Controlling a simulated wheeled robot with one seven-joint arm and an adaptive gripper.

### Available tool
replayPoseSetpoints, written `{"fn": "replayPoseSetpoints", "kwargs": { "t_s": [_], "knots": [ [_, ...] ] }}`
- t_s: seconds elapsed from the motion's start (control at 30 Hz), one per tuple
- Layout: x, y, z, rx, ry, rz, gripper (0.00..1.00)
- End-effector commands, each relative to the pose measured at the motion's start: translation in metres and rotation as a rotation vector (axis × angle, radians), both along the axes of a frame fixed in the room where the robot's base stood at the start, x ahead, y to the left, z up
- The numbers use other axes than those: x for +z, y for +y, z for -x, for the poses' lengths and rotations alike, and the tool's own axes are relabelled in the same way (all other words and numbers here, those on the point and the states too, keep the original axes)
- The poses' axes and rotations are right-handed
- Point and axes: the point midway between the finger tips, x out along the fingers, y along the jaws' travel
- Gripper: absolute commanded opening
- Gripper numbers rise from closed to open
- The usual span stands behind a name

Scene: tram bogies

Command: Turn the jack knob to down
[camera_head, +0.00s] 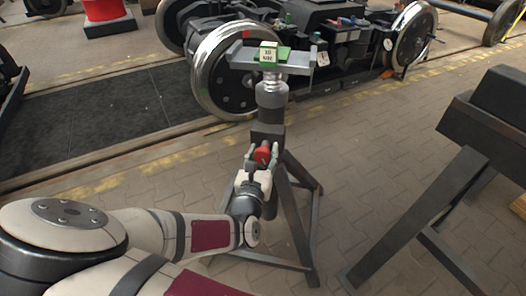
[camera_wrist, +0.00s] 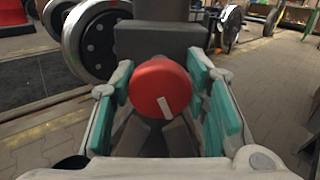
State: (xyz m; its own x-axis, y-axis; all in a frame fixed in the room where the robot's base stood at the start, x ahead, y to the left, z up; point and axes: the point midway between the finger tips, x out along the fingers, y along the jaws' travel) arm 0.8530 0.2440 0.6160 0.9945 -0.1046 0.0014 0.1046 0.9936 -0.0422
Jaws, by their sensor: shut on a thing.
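The jack knob (camera_wrist: 160,86) is red and round, with a white pointer mark on its face. In the wrist view the mark points down and slightly to the right. In the head view the knob (camera_head: 262,155) sits on the dark box of the jack stand (camera_head: 268,133). My gripper (camera_wrist: 165,92) has its teal finger pads on the left and right sides of the knob and is shut on it. In the head view my gripper (camera_head: 261,160) reaches the knob from the front. Any label around the knob is not readable.
The jack stand's legs (camera_head: 298,220) spread over the paved floor. A grey plate with a green-and-white block (camera_head: 268,53) tops the jack. A bogie with large wheels (camera_head: 224,70) stands behind. A dark trestle (camera_head: 455,165) stands at right. Paving between stand and trestle is clear.

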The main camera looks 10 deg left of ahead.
Motion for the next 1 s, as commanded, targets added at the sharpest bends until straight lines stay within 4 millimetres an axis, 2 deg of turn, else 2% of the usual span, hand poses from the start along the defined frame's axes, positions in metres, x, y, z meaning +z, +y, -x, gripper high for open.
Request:
{"fn": "replayPoseSetpoints", "kwargs": {
  "t_s": [0.37, 1.0],
  "knots": [
    [0.0038, 0.0004, 0.0008, -0.001, 0.032, 0.253, 0.14],
    [-0.0013, 0.0033, 0.0010, 0.001, 0.094, 0.857, 0.14]
  ]
}}
